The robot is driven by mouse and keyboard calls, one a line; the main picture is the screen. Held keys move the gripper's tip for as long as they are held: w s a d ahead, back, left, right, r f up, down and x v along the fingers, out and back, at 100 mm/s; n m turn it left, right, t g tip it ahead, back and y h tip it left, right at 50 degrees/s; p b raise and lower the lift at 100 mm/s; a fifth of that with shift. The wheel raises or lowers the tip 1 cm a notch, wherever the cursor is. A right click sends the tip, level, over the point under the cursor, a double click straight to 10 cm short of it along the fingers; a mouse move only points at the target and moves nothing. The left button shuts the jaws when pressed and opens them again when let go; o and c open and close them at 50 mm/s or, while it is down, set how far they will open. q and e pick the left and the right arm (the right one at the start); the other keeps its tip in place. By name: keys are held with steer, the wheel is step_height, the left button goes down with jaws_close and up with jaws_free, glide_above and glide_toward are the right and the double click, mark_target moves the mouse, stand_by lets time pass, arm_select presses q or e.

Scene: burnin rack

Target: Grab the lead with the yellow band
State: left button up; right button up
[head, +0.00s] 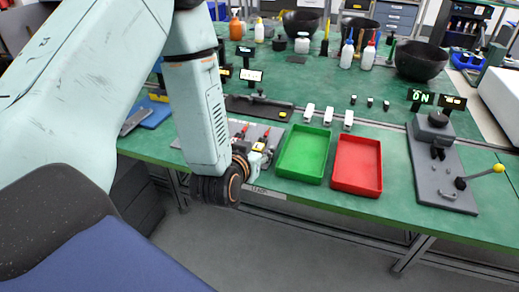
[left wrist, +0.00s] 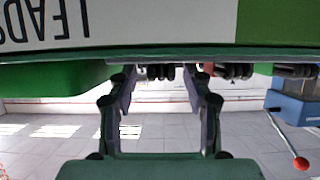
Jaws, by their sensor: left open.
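My left gripper (head: 261,157) is low at the front edge of the green bench, beside the leads plate (head: 234,127), partly hidden by my arm. In the left wrist view its two fingers (left wrist: 160,80) are open and spread, with nothing held between them. Leads with red parts (head: 243,130) lie on the grey plate just behind the gripper. A small yellow patch (head: 259,147) shows at the gripper; I cannot tell if it is the lead's band. In the left wrist view dark lead ends (left wrist: 230,70) show beyond the fingertips, with no clear yellow band. My right gripper is not in view.
A green tray (head: 303,153) and a red tray (head: 357,165) stand right of the gripper. A grey fixture with a yellow-knobbed lever (head: 445,180) is farther right. Bottles and black bowls (head: 420,61) stand at the back. A LEADS label (left wrist: 45,20) is on the bench edge.

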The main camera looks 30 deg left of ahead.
arm_select(q)
steer(key=shift+a+f, duration=0.1)
steer(key=shift+a, duration=0.05)
steer(key=c, duration=0.4)
jaws_close()
